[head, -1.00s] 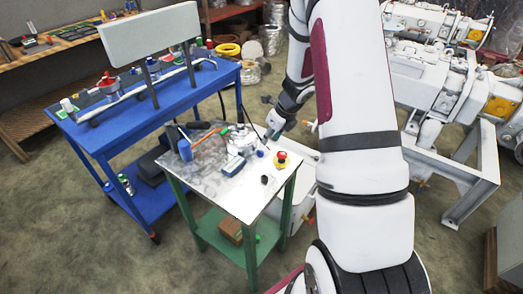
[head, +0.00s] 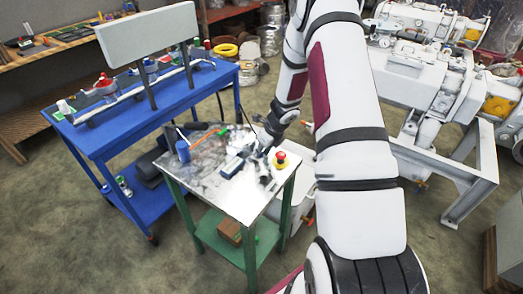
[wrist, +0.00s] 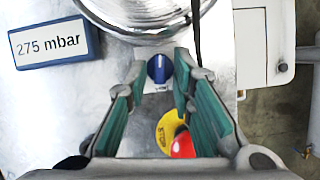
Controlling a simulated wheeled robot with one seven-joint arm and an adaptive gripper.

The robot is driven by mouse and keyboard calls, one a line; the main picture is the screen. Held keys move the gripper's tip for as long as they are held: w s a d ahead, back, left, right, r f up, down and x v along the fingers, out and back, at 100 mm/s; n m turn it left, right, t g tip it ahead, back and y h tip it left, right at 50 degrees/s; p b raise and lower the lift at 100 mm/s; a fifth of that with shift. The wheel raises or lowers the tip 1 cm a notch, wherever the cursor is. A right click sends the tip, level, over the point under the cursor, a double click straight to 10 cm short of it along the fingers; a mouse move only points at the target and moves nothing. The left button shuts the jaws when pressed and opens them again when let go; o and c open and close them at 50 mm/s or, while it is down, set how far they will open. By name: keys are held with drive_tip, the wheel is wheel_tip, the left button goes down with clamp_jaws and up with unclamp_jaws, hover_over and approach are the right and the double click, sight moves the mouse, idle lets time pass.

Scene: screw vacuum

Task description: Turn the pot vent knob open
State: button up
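The pot vent knob (wrist: 159,68) is a small blue knob with a white pointer line, seen in the wrist view just below the rim of the shiny metal pot (wrist: 150,14). The pointer runs roughly up and down in the picture; a small label below it is too small to read. My gripper (wrist: 160,72) is open, its green-padded fingers on the left and right of the knob. I cannot tell whether they touch it. In the head view my gripper (head: 264,146) is low over the metal tabletop, where the knob cannot be made out.
A blue-framed display (wrist: 52,43) reads 275 mbar left of the pot. A red emergency stop button (wrist: 183,146) on a yellow base sits close below the knob, partly behind the right finger. A blue cup (head: 183,151) stands on the table's left. A blue workbench (head: 110,128) is further left.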

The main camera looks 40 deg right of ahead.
clamp_jaws()
